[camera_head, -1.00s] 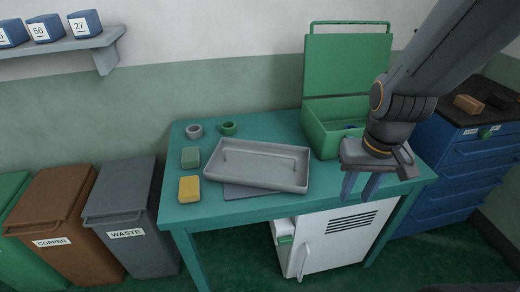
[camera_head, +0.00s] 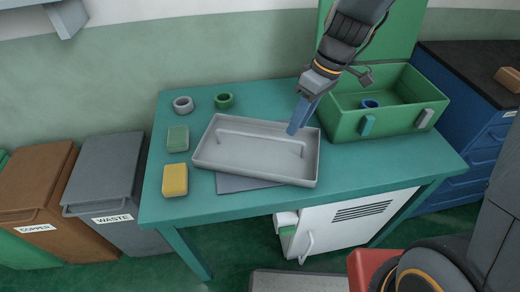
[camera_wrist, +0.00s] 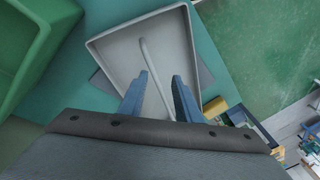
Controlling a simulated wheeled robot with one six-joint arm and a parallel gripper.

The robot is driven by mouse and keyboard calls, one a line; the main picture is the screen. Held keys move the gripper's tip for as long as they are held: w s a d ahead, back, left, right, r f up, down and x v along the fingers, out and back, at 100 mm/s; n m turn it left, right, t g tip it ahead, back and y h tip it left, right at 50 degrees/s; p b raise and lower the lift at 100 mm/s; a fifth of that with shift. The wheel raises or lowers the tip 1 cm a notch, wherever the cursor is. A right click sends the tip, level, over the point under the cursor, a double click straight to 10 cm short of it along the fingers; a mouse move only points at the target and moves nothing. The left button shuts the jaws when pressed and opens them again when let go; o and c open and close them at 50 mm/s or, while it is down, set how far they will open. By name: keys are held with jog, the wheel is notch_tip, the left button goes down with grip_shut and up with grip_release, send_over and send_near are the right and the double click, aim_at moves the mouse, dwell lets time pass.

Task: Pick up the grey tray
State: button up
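The grey tray (camera_head: 225,170) lies on the teal table, partly on a flat grey sheet (camera_head: 235,184). A raised bar handle (camera_head: 258,137) runs along its middle. My gripper (camera_head: 297,128) is over the tray's right end in the head view. In the wrist view the tray (camera_wrist: 115,60) lies beyond my gripper (camera_wrist: 157,85). Its two blue fingers are apart, with the tray's handle (camera_wrist: 152,70) showing between them. The gripper is open and holds nothing. I cannot tell how far the fingertips are above the handle.
An open green box (camera_head: 390,118) stands right of the tray. A yellow block (camera_head: 175,180), a green block (camera_head: 178,139), a grey ring (camera_head: 183,104) and a green ring (camera_head: 224,100) lie left and behind. A white cabinet (camera_head: 340,225) is below the table.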

aim_at(261, 137)
jog(key=w+a+f+n+y+b, duration=0.1)
jog(key=w+a+f+n+y, duration=0.15)
jog(key=a+n, duration=0.35)
jog(key=shift+m+g+h, duration=0.4)
jog(key=shift+m+h, duration=0.05)
jog(key=shift+m, duration=0.05)
jog(key=shift+w+a+p+x, duration=0.15)
jog(key=shift+p+x, duration=0.25)
jog(key=shift+x, duration=0.85)
jog(key=shift+a+p+x, duration=0.2)
jog(key=shift+p+x, duration=0.2)
jog(key=shift+x, duration=0.8)
jog(key=shift+w+a+p+x, duration=0.15)
jog(key=shift+p+x, duration=0.25)
jog(key=shift+x, duration=0.85)
jog(key=shift+r, duration=0.2)
jog(key=shift+c, duration=0.3)
grip_shut()
